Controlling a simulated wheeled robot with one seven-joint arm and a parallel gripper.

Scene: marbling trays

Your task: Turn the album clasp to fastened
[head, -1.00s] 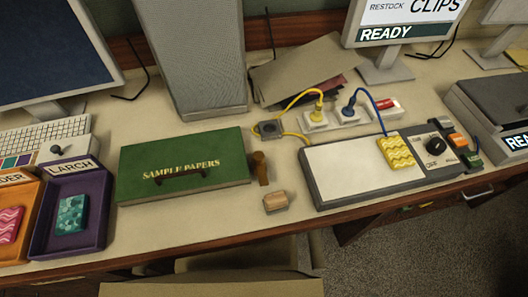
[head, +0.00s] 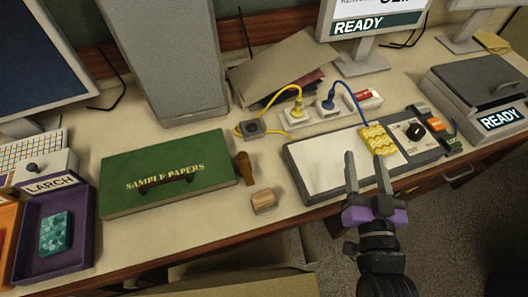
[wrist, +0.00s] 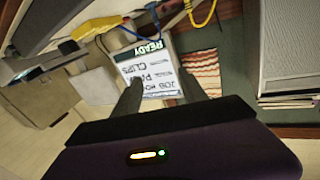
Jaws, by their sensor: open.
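The green album (head: 165,170), lettered "SAMPLE PAPERS", lies closed on the desk left of centre in the head view, with a dark handle on its cover. A brown clasp (head: 244,168) sits at the album's right edge; I cannot tell its exact setting. My gripper (head: 367,172) is open and empty, in front of the white-topped board, well to the right of the album and clasp. In the wrist view my two fingers (wrist: 163,95) stand apart with nothing between them. The album and clasp do not show in that view.
A small wooden block (head: 263,201) lies just right of the clasp. The white-topped board (head: 325,165) holds a yellow wavy piece (head: 378,140) and a dial. A purple tray (head: 84,215) with a teal block stands at left. Cables and plugs lie behind. Bare desktop lies before the album.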

